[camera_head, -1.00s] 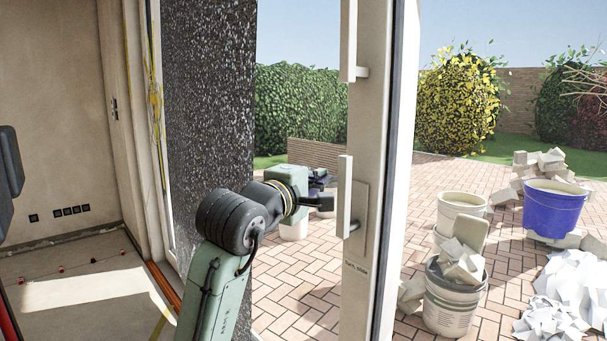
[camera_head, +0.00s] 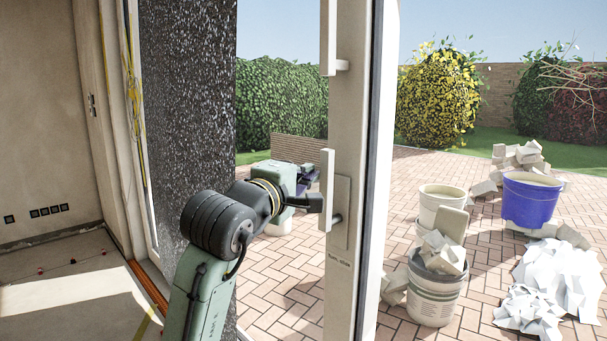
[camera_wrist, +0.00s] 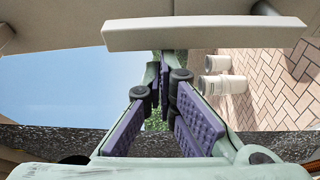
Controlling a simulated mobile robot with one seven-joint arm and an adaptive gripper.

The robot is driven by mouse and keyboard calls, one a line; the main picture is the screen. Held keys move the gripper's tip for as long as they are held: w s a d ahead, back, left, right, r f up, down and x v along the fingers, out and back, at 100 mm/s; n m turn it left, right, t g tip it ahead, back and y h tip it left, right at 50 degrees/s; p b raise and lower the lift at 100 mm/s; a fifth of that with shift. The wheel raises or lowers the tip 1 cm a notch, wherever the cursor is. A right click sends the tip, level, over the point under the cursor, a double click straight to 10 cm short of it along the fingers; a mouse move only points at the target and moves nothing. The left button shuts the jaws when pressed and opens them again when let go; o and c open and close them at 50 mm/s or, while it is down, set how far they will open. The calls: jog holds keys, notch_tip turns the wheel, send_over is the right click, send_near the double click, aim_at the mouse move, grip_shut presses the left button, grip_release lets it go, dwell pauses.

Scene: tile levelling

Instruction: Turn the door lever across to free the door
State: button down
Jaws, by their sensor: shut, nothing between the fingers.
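The door lever (camera_head: 327,190) is a pale upright bar on a plate (camera_head: 342,212) on the door's frame (camera_head: 350,120). In the wrist view the lever (camera_wrist: 205,34) lies across the top, just beyond my fingertips. My gripper (camera_head: 314,201) is at the left side of the lever in the head view, partly hidden by my own wrist. In the wrist view my gripper (camera_wrist: 164,62) has its purple-padded fingers brought together with nothing between them. The tips are very close to the lever; I cannot tell whether they touch it.
A second pale upright bar (camera_head: 328,35) is fixed higher up. A label (camera_head: 338,261) sits below the lever plate. Outside, on brick paving (camera_head: 280,290), stand a blue tub (camera_head: 531,200), a white bucket (camera_head: 436,290) with rubble and a pile of pale scraps (camera_head: 555,280).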

aim_at(330, 173)
jog(key=shift+d, duration=0.15)
jog(key=s+d+m+b, duration=0.1)
jog(key=m, duration=0.1)
jog(key=s+d+m+t+h+b, duration=0.1)
jog(key=s+d+m, duration=0.1)
jog(key=shift+f+m, duration=0.1)
jog(key=shift+m, duration=0.2)
jog(key=s+d+f+m+g+h+b, duration=0.1)
jog(key=s+d+f+m+h+b, duration=0.4)
jog(key=m+b, duration=0.5)
jog(key=shift+s+d+f+m+h, duration=0.5)
jog(key=shift+f+m, duration=0.9)
jog(key=shift+m, duration=1.1)
jog(key=shift+s, duration=0.1)
